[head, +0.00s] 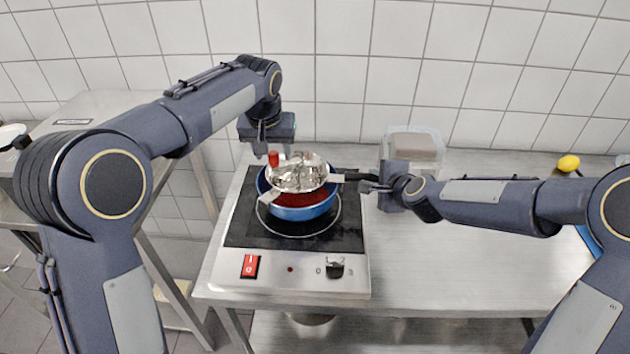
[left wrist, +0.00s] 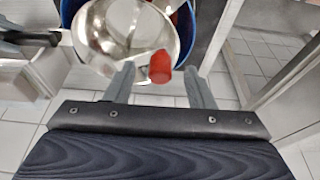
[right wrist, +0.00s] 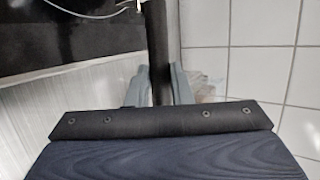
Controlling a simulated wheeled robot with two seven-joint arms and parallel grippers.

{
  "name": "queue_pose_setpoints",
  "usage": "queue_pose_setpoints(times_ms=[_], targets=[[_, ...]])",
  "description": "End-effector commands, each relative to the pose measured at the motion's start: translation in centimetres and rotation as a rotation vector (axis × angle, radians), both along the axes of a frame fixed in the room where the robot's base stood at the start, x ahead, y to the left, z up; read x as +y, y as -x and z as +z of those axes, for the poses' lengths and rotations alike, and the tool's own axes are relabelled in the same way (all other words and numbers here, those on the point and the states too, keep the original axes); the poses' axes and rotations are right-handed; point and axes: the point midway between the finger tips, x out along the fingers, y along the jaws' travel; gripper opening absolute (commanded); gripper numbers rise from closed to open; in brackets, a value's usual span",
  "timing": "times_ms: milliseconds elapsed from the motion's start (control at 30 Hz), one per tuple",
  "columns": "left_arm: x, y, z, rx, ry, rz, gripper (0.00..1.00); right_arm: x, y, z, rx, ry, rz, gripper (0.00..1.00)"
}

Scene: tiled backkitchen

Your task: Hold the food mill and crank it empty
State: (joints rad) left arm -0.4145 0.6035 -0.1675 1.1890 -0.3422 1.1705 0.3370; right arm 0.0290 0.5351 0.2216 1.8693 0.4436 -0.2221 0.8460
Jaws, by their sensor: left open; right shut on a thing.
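The shiny metal food mill (head: 300,176) sits over a blue pot (head: 302,211) on the hot plate. Its red crank knob (head: 273,159) stands up at the mill's left rear. My right gripper (head: 368,183) is shut on the mill's dark handle (head: 352,177), which also runs between the fingers in the right wrist view (right wrist: 157,45). My left gripper (head: 268,150) is open above the knob; in the left wrist view the knob (left wrist: 160,66) lies between its two fingers, and contact cannot be made out. The mill's bowl (left wrist: 125,30) shows there too; its contents are unclear.
The hot plate (head: 235,220) stands at the left end of the steel table (head: 450,265). A clear container (head: 412,146) stands behind my right gripper, and a lemon (head: 568,163) lies at the far right. The table's front middle is clear.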

Motion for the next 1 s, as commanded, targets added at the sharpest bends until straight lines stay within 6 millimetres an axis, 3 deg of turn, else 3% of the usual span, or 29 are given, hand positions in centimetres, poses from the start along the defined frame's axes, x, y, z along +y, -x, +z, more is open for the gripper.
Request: queue_pose_setpoints(times_ms=[167,1000], targets=[[0.0,0.0,0.5,-0.001,0.000,0.000,0.49,0.0,0.0,0.0,0.000,0.001,0.002,0.00],[-0.1,-0.1,7.0,-0.002,0.001,0.000,0.49,0.0,0.0,0.0,0.000,0.001,0.002,0.00]])
